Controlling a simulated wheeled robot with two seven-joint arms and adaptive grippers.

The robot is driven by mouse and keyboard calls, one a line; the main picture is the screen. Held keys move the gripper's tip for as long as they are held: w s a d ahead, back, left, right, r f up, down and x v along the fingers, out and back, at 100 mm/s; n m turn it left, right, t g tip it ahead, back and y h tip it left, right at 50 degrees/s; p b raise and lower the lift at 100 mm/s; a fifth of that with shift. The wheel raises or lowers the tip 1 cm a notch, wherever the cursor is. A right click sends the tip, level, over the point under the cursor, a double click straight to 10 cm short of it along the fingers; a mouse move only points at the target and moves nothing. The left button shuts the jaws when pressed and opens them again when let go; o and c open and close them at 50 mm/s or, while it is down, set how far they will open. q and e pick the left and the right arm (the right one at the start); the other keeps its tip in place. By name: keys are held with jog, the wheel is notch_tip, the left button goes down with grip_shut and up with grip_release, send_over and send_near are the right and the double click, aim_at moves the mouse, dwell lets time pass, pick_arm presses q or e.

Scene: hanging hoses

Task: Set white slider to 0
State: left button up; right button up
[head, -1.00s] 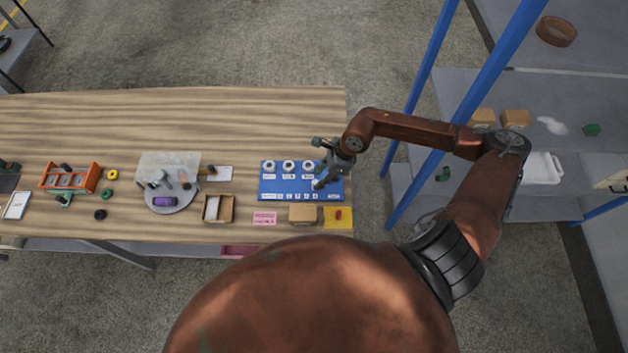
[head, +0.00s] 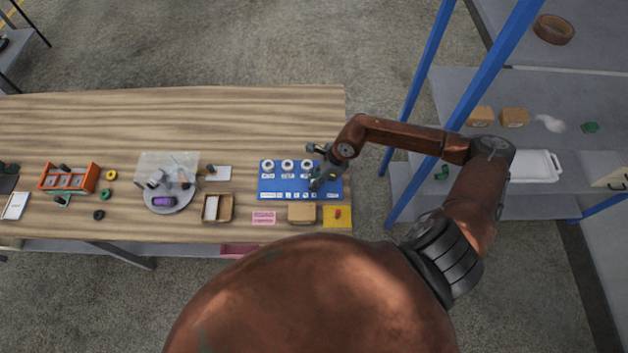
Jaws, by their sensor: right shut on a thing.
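A blue panel (head: 272,187) lies on the wooden table near its right end. It has a row of white round knobs (head: 287,165) along the top and a row of small white labels along the bottom. My right gripper (head: 316,184) is over the right part of the panel, fingers pointing down at its surface. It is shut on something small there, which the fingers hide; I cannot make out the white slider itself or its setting. My left gripper is not in view.
Below the panel lie a pink card (head: 264,218), a cardboard box (head: 302,213) and a yellow mat (head: 337,222) with a small red item. A small open box (head: 217,208) and a round grey tray (head: 172,197) stand to the left. Blue shelf posts (head: 407,95) rise at right.

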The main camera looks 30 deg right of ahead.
grip_shut()
jog(key=w+a+b, duration=0.1)
jog(key=w+a, duration=0.1)
jog(key=a, duration=0.1)
jog(key=w+a+b, duration=0.1)
jog(key=w+a, duration=0.1)
jog(key=a, duration=0.2)
jog(key=w+a+b, duration=0.1)
jog(key=w+a, duration=0.1)
jog(key=a, duration=0.1)
jog(key=shift+w+a+b, duration=0.25)
jog(key=shift+b, duration=0.15)
jog(key=o, duration=0.6)
grip_release()
jog(key=shift+w+a, duration=0.1)
jog(key=shift+a, duration=0.05)
jog(key=shift+o, duration=0.8)
jog(key=shift+r, duration=0.15)
jog(key=v, duration=1.2)
